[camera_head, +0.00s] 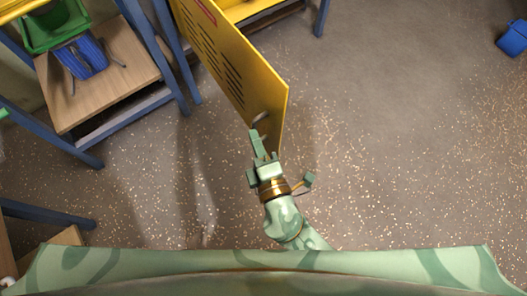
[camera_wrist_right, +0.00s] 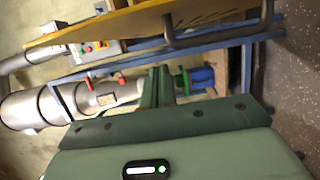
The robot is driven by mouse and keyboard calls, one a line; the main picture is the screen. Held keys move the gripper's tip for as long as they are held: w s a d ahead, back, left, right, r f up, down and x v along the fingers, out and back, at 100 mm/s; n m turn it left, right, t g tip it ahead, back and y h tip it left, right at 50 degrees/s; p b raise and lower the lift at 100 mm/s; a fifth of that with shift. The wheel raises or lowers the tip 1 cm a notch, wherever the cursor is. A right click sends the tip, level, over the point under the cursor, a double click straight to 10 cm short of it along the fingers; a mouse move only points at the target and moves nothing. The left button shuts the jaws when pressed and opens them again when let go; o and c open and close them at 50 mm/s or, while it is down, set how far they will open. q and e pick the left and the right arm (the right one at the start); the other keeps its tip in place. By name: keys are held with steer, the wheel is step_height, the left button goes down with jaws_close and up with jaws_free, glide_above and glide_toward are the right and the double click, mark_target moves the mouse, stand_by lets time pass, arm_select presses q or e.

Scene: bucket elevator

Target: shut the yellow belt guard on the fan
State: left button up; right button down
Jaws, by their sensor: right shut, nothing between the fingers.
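The yellow belt guard (camera_head: 225,60) is a slotted panel that stands swung out from the yellow housing (camera_head: 262,10) at the top of the head view. A dark bar handle (camera_head: 260,117) sits near its free edge. My right gripper (camera_head: 256,138) is shut and empty, with its fingertips close to the handle; I cannot tell whether they touch. In the right wrist view the guard (camera_wrist_right: 130,22) runs across the top, its handle (camera_wrist_right: 215,40) above and right of the shut fingers (camera_wrist_right: 158,85). The fan itself is not clearly seen. My left gripper is out of view.
A blue container (camera_head: 513,37) lies far right. Speckled floor right of the guard is clear. The wrist view shows grey ducting (camera_wrist_right: 40,108) and a control box (camera_wrist_right: 95,50).

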mark_target(265, 119)
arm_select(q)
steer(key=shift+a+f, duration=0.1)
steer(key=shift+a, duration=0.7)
arm_select(e)
steer(key=w, duration=0.2)
steer(key=w+d, duration=0.1)
steer(key=w, duration=0.1)
steer(key=w+d, duration=0.1)
steer(key=w, duration=0.1)
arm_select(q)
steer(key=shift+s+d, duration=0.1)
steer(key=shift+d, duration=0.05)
